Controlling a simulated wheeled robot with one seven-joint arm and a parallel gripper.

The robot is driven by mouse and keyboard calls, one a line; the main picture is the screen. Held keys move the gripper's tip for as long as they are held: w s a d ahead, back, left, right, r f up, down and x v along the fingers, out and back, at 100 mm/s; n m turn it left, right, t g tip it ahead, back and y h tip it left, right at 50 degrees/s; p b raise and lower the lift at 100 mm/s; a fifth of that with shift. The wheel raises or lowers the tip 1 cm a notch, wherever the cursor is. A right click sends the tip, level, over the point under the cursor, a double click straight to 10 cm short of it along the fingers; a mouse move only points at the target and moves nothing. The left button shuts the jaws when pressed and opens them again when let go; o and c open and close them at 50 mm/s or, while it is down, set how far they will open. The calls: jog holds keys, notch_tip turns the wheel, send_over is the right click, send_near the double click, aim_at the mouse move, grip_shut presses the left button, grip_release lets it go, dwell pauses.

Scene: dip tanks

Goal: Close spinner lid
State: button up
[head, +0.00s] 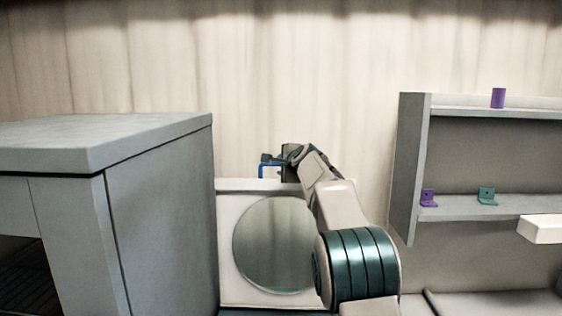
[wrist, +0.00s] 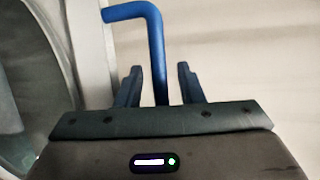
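The spinner lid is a white square panel (head: 226,240) with a round grey-green window (head: 272,245). It appears to stand upright, facing me. A blue bent handle (head: 262,171) shows at its top edge, partly hidden by my gripper. In the wrist view the lid's pale edge (wrist: 88,50) and dark window (wrist: 25,90) are at the left. The blue handle (wrist: 157,55) passes between my fingers. My gripper (wrist: 159,75) is open, with a gap on both sides of the handle. The spinner's body is not clearly visible.
A grey cabinet (head: 160,190) stands close at the left. A grey shelf unit (head: 412,165) is at the right, holding a purple cylinder (head: 498,98), a purple bracket (head: 428,198) and a green bracket (head: 487,195). A white block (head: 542,229) juts in at the right.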

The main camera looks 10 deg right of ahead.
jog(key=shift+w+a+f, duration=0.1)
jog(key=shift+w+f, duration=0.05)
jog(key=shift+w, duration=0.3)
grip_shut()
jog(key=shift+f, duration=0.1)
